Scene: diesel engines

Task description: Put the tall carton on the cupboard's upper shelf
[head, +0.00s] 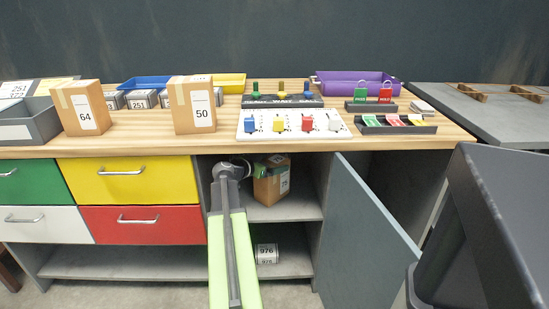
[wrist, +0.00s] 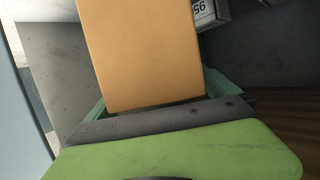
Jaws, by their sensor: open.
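The tall carton (head: 271,188) is brown with a white label. It stands inside the open cupboard, on the upper shelf (head: 285,213), and looks upright. My gripper (head: 262,169) reaches into the cupboard at the carton's upper left and is open. In the wrist view the carton's plain tan side (wrist: 140,55) fills the middle, with a green finger showing at either side of it. My arm hides part of the carton's left side, and I cannot tell whether the fingers touch it.
The cupboard door (head: 365,235) stands open to the right of my arm. A box labelled 976 (head: 267,253) is on the lower shelf. Cartons 64 (head: 82,107) and 50 (head: 194,104) stand on the worktop above. A dark bulky object (head: 490,225) fills the right foreground.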

